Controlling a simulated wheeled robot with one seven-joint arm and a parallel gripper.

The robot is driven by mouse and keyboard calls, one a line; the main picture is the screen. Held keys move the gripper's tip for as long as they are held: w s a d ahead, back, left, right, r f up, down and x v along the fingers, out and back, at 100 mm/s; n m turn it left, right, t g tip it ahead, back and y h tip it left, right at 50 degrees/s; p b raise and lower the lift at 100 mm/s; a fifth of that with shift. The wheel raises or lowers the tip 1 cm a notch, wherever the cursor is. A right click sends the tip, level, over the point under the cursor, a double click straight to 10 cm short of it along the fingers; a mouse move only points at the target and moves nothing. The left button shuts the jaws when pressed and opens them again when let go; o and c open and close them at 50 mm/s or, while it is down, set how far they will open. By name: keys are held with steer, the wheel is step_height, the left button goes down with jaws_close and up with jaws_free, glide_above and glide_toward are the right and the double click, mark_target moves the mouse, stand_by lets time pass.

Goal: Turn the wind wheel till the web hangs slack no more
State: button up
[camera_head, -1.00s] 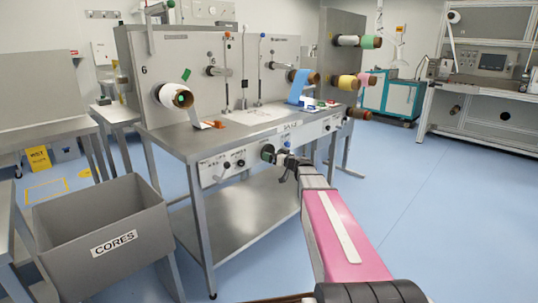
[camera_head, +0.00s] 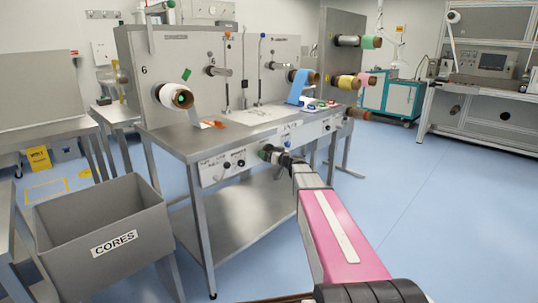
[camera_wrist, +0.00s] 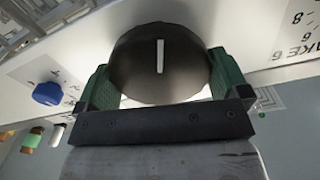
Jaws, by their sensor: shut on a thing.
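My gripper (camera_wrist: 163,85) is shut on a black round knob (camera_wrist: 160,55) with a white pointer line, one green finger on each side. The line stands nearly upright in the wrist view. In the head view my gripper (camera_head: 270,153) is at the bench's front panel and hides the knob. I cannot tell whether this knob is the wind wheel. A pale web (camera_head: 194,115) runs down from the left roll (camera_head: 172,96) to the bench top. A blue web (camera_head: 298,88) hangs from a roll farther right. Slack is hard to judge in either.
A blue knob (camera_wrist: 47,93) sits left of the held knob in the wrist view. A grey CORES bin (camera_head: 100,225) stands front left. The blue floor (camera_head: 440,210) at right is clear.

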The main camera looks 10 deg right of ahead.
steer(key=shift+m, duration=0.3)
steer(key=m, duration=0.4)
steer(key=shift+m, duration=0.3)
steer(key=m, duration=0.4)
steer(key=shift+m, duration=0.3)
steer(key=m, duration=0.4)
steer(key=shift+m, duration=0.3)
steer(key=m, duration=0.4)
steer(key=shift+f+m, duration=0.1)
steer(key=shift+m, duration=0.6)
steer(key=o, duration=0.6)
steer(key=shift+c, duration=0.2)
